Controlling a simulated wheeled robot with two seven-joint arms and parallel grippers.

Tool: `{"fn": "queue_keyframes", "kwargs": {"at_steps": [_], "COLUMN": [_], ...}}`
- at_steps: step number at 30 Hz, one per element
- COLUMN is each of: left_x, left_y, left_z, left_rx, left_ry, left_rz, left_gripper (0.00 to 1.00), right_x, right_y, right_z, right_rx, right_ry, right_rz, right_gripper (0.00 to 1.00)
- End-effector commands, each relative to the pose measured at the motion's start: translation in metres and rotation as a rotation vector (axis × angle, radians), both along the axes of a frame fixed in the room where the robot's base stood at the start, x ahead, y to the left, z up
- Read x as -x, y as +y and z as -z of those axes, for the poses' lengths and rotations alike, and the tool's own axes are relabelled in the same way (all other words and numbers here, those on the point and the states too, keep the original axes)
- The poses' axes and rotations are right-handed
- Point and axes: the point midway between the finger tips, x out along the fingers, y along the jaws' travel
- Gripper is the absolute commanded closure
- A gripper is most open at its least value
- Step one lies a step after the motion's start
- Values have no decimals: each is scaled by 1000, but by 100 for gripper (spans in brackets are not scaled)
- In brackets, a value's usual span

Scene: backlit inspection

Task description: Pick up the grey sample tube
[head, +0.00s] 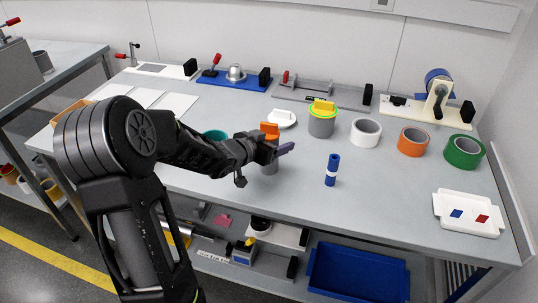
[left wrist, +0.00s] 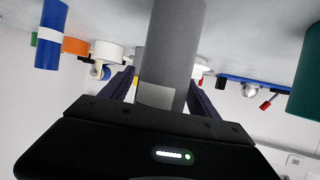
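The grey sample tube (head: 270,167) stands upright on the bench, partly hidden behind my left gripper in the head view. In the left wrist view the grey tube (left wrist: 176,45) with a pale label runs between the two dark fingers. My left gripper (head: 284,149) is around the tube at its upper part. The fingers (left wrist: 162,88) look open, with a thin gap on the left side of the tube. My right gripper is not in view.
A blue tube with a white band (head: 332,170) stands to the right. A teal round item (head: 215,135) is left, behind my arm. A grey roll with a yellow block (head: 321,124), a white roll (head: 366,132) and an orange roll (head: 413,141) stand behind. A white tray (head: 466,214) lies right.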

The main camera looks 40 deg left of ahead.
Motion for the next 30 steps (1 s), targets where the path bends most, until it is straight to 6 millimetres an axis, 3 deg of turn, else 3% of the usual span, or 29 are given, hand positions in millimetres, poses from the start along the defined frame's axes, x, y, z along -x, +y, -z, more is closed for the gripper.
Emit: {"fn": "queue_keyframes", "kwargs": {"at_steps": [23, 30], "left_x": [0, 0], "left_y": [0, 0], "left_z": [0, -1], "left_rx": [0, -1], "left_ry": [0, -1], "left_rz": [0, 0], "left_gripper": [95, 95], "right_x": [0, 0], "right_y": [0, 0], "right_z": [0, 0], "right_rx": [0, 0], "right_ry": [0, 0], "right_rz": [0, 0], "right_gripper": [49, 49]}}
